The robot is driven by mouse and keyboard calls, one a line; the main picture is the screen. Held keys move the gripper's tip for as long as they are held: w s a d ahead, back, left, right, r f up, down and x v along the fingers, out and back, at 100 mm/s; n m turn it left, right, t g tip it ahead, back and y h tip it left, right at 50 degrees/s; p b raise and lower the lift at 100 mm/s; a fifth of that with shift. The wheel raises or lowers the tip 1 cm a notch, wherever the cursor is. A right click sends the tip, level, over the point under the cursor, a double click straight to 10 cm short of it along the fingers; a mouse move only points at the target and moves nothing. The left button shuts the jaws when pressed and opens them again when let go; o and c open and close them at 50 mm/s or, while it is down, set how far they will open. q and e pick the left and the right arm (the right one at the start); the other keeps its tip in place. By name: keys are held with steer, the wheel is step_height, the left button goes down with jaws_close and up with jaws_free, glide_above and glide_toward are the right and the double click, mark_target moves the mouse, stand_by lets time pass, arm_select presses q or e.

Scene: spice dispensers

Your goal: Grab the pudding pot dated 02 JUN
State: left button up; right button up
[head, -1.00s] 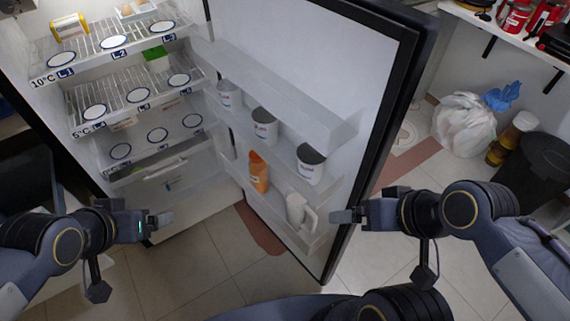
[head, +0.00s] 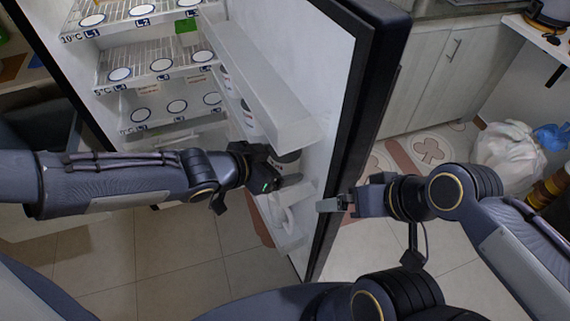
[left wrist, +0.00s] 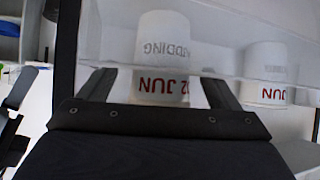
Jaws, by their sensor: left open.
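A white pudding pot (left wrist: 163,50) stands in the door shelf, centred between my left gripper's fingers in the left wrist view. Its grey lettering reads PUDDING and its red date shows "2 JUN", with the first digit hidden. A second white pot (left wrist: 267,66) to the right shows only JUN. My left gripper (head: 290,180) is open at the near end of the door shelf, its fingers (left wrist: 160,88) spread on either side of the first pot; how deep they reach is unclear. My right gripper (head: 334,204) is at the door's outer edge, apart from the pots; its jaw opening is unclear.
The fridge door (head: 345,120) stands open, with a translucent shelf rail (head: 265,92) above the pots. Fridge shelves (head: 155,72) with labelled oval spots lie at the left. A white bag (head: 508,150) is at the far right.

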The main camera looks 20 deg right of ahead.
arm_select(q)
steer(key=b+x, duration=0.1)
steer(key=x, duration=0.2)
steer(key=shift+w, duration=0.1)
steer(key=shift+c, duration=0.4)
steer(key=c, duration=1.1)
steer(key=shift+o, duration=0.2)
steer(key=shift+r, duration=0.1)
steer(key=shift+r, duration=0.1)
